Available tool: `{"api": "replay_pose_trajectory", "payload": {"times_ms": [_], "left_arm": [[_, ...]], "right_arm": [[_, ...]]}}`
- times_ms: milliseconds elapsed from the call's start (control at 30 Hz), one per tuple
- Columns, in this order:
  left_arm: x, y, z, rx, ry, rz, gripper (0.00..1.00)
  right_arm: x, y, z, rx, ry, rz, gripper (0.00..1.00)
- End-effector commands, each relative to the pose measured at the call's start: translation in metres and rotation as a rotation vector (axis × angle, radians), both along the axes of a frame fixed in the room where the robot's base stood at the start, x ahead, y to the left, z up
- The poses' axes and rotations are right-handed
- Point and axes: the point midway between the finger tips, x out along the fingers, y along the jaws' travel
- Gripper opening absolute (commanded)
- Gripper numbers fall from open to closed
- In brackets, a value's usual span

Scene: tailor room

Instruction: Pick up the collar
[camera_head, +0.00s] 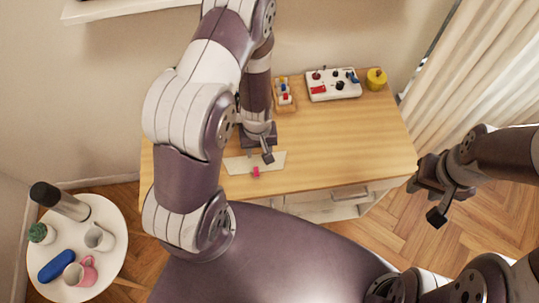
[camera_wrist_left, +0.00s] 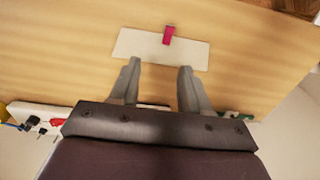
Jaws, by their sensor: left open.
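A flat cream rectangular piece (camera_head: 238,165), which I take for the collar, lies on the wooden table near its front edge. A small pink-red clip-like item (camera_head: 256,171) sits at its front edge, and it also shows in the left wrist view (camera_wrist_left: 169,35). My left gripper (camera_head: 259,155) is open above the cream piece and partly hides it in the head view. In the left wrist view the two spread fingertips (camera_wrist_left: 158,68) reach the near edge of the cream piece (camera_wrist_left: 138,44), with nothing between them; contact is unclear. My right gripper (camera_head: 426,200) is open and empty, right of the table.
A white tray of small coloured items (camera_head: 347,91), a wooden box (camera_head: 284,101) and a yellow spool (camera_head: 376,79) stand at the table's back. The table's right half (camera_head: 350,140) is clear.

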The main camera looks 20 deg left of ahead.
Motion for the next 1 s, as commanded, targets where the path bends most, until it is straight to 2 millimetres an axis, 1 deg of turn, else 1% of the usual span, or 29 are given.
{"api": "replay_pose_trajectory", "payload": {"times_ms": [33,100,200,367,600,700,900,933,967,1000], "left_arm": [[-0.001,0.000,-0.017,0.000,0.002,0.005,0.47],[-0.002,0.000,-0.034,-0.001,0.003,0.005,0.47],[-0.002,0.001,-0.054,0.000,0.002,0.004,0.47],[-0.002,0.001,-0.070,0.000,0.002,0.003,0.47],[-0.006,0.003,-0.111,0.000,0.004,0.002,0.47],[-0.005,0.003,-0.119,-0.001,0.003,0.002,0.47],[-0.005,0.003,-0.120,-0.001,0.003,0.001,0.47],[-0.005,0.003,-0.120,-0.001,0.003,0.001,0.40],[-0.005,0.003,-0.120,-0.001,0.003,0.001,0.31],[-0.005,0.003,-0.120,-0.001,0.003,0.001,0.17]], "right_arm": [[0.000,0.000,-0.012,0.000,0.000,0.000,0.39],[-0.001,0.000,-0.020,0.000,0.001,0.000,0.39],[-0.001,0.000,-0.026,0.000,0.001,0.000,0.39],[0.000,0.000,-0.028,0.000,0.000,0.000,0.39],[0.000,0.000,-0.030,0.000,0.000,0.000,0.39],[0.000,0.000,-0.030,0.000,0.000,0.000,0.39],[0.000,0.000,-0.030,0.000,0.000,0.000,0.39],[0.000,0.000,-0.030,0.000,0.000,0.000,0.39],[0.000,0.000,-0.030,0.000,0.000,0.000,0.39],[0.000,0.000,-0.030,0.000,0.000,0.000,0.39]]}}
